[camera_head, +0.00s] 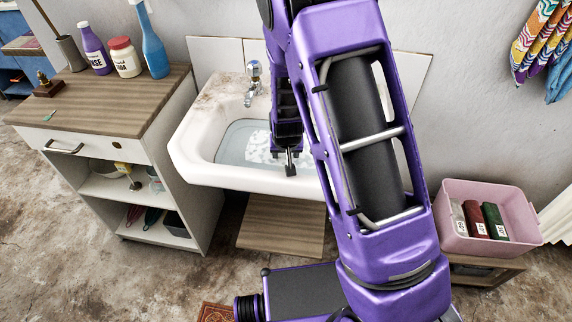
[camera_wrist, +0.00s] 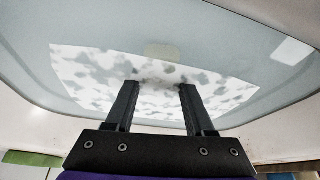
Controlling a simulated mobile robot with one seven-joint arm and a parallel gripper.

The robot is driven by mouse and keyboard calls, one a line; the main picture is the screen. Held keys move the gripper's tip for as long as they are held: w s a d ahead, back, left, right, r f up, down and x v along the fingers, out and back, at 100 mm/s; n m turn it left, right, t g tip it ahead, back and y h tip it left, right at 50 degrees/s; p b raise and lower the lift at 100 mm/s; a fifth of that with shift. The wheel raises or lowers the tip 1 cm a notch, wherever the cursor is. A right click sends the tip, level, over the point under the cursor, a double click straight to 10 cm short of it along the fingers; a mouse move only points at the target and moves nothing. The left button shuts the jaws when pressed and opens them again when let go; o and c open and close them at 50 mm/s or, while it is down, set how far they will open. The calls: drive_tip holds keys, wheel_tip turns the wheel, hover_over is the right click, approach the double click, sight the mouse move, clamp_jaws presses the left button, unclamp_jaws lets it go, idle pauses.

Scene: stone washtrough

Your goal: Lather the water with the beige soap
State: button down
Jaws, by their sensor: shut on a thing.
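The white washtrough (camera_head: 200,168) stands against the wall and holds water (camera_head: 236,142). My gripper (camera_head: 290,168) reaches down into the trough near its front edge. White patchy foam (camera_head: 262,153) lies on the water beside the gripper; in the wrist view the foam (camera_wrist: 90,75) spreads over a wide band. In the wrist view my gripper (camera_wrist: 158,88) has its two fingers apart, with their tips at the foam, shut on the beige soap. The soap itself is not clearly visible between the tips. A faint beige patch shows beyond the fingertips, and I cannot tell what it is.
A tap (camera_head: 252,84) rises at the trough's back. The wooden-topped cabinet (camera_head: 110,92) on the left carries a purple bottle (camera_head: 94,48), a white jar (camera_head: 124,58) and a blue spray bottle (camera_head: 154,46). A pink crate (camera_head: 486,246) with labelled bars stands at right.

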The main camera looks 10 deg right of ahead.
drive_tip(key=d, duration=0.1)
drive_tip(key=s+d, duration=0.1)
drive_tip(key=d+f, duration=0.1)
drive_tip(key=d, duration=0.1)
drive_tip(key=shift+s, duration=0.15)
drive_tip(key=shift+r, duration=0.1)
drive_tip(key=shift+w+a+p, duration=0.3)
drive_tip(key=shift+a, duration=0.8)
drive_tip(key=shift+w+a+p, duration=0.3)
drive_tip(key=shift+a, duration=0.8)
drive_tip(key=shift+w+a+p, duration=0.3)
drive_tip(key=shift+a, duration=0.8)
drive_tip(key=shift+r, duration=0.1)
drive_tip(key=shift+a+r+p, duration=0.15)
drive_tip(key=shift+r+p, duration=0.45)
wheel_tip(320, 180, up, 12)
drive_tip(key=p, duration=0.8)
drive_tip(key=shift+w+d+p, duration=0.15)
drive_tip(key=shift+d+p, duration=0.15)
